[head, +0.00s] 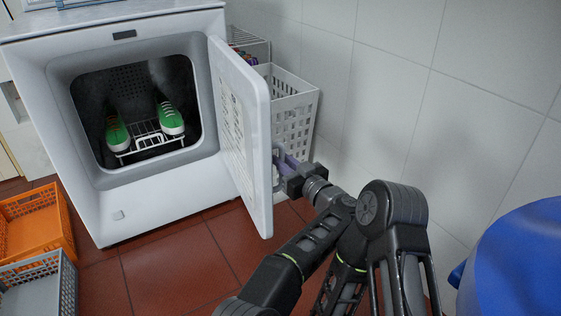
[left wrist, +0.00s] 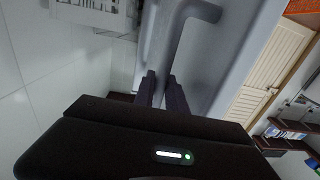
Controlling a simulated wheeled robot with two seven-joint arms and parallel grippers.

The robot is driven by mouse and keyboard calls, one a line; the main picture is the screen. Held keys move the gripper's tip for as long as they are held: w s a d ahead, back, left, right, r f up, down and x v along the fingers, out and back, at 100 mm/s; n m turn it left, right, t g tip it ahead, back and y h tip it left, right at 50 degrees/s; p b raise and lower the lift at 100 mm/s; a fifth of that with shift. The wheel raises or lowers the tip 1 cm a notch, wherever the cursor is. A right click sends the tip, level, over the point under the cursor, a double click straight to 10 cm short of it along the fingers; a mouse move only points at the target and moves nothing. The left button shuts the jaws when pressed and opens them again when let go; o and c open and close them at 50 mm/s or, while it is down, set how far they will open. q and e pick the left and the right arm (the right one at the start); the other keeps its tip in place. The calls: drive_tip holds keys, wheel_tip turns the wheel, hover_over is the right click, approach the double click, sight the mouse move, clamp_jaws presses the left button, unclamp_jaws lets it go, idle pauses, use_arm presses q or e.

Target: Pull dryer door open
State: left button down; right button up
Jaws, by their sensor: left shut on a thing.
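The white dryer (head: 130,205) stands at the left in the head view. Its door (head: 243,130) is hinged on the right side and stands wide open, swung out towards me. Inside the drum opening, green shoes (head: 171,117) rest on a white wire rack (head: 150,139). My left gripper (head: 286,178) is at the outer face of the door, shut on the door handle (head: 277,160), mostly hidden by the door edge. In the left wrist view, the fingers (left wrist: 162,90) close around the grey handle (left wrist: 172,40). My right gripper is not in view.
A white laundry basket (head: 292,105) stands behind the door against the tiled wall. Orange (head: 35,222) and grey (head: 45,280) crates stand at the left front. A large blue object (head: 520,265) is at the right. Red floor tiles before the dryer are clear.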

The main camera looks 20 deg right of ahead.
use_arm(q)
drive_tip(key=shift+w+a+r, duration=0.15)
drive_tip(key=shift+a, duration=0.1)
drive_tip(key=c, duration=1.6)
unclamp_jaws()
drive_tip(key=shift+c, duration=0.2)
drive_tip(key=shift+d, duration=0.1)
